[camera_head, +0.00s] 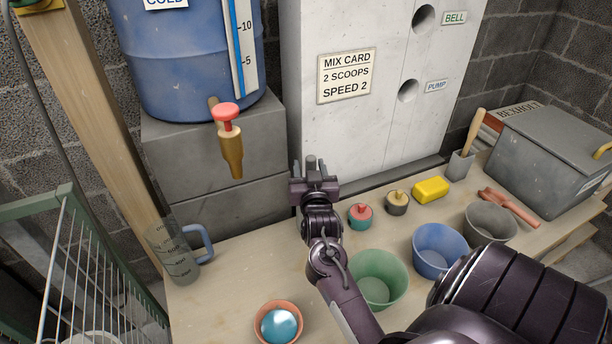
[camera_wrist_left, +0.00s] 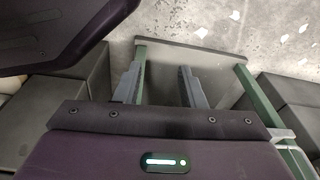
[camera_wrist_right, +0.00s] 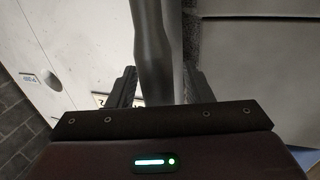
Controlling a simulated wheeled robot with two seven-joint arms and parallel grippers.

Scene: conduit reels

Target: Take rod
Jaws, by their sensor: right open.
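A dark grey rod-like bar (camera_wrist_right: 152,45) runs up the middle of the right wrist view, between the fingers of my right gripper (camera_wrist_right: 158,88). Its lower end is hidden by the gripper body. My right gripper is open, with the bar between its fingers; I cannot tell whether either finger touches it. In the head view, my right gripper (camera_head: 310,168) is over the back of the bench, in front of the gap between the grey block stand and the pale panel. My left gripper (camera_wrist_left: 160,85) shows only in its wrist view, open and empty, facing a green-framed grey panel (camera_wrist_left: 205,65).
On the bench are a green bowl (camera_head: 378,278), a blue bowl (camera_head: 437,248), an orange bowl (camera_head: 278,320), a jug (camera_head: 172,255), a yellow sponge (camera_head: 430,190) and a grey box (camera_head: 548,150). A tap (camera_head: 230,140) overhangs left of my right gripper. A wire rack (camera_head: 90,270) stands left.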

